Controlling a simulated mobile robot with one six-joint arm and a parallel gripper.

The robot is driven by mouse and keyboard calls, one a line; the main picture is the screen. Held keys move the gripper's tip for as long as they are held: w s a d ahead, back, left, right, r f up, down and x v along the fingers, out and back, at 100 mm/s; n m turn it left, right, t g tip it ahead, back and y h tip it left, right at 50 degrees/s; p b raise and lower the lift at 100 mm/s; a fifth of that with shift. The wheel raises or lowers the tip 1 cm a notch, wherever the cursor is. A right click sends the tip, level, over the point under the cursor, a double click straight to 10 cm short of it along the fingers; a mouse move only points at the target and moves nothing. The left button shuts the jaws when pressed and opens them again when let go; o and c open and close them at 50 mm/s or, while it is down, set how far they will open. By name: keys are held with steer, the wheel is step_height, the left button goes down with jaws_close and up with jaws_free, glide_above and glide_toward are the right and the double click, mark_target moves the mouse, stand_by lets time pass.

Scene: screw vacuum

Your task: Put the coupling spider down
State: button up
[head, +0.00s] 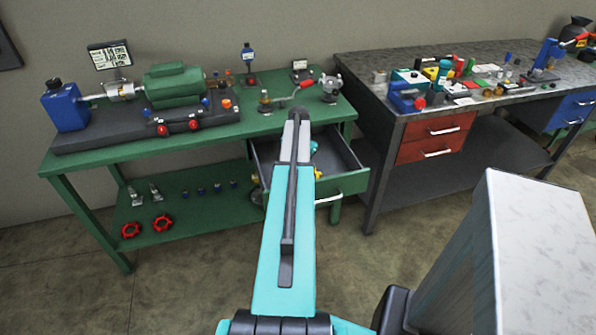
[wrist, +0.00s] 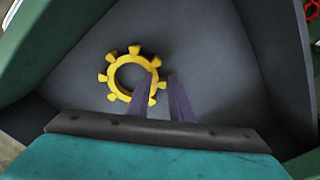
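The coupling spider is a yellow toothed ring (wrist: 110,76). In the wrist view it appears to lie flat on the grey floor of the open drawer (wrist: 210,65). My gripper (wrist: 164,82) is over the drawer with its two fingers apart. The left finger overlaps the ring's right side, and a tooth shows in the gap between the fingers. The right finger stands clear of the ring. In the head view my arm hides much of the drawer (head: 345,184), and a bit of yellow (head: 317,174) shows beside it.
The drawer hangs open from the green bench (head: 200,137). A green motor (head: 175,86) and a blue unit (head: 65,107) stand on its top. Red handwheels (head: 163,223) lie on the lower shelf. A dark workbench (head: 445,110) with red drawers stands to the right.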

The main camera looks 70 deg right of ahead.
steer(key=o, duration=0.3)
step_height(320, 180, up, 12)
steer(key=b, duration=0.1)
steer(key=shift+r+b, duration=0.15)
steer(key=shift+b, duration=0.2)
stand_by(0.6)
stand_by(0.7)
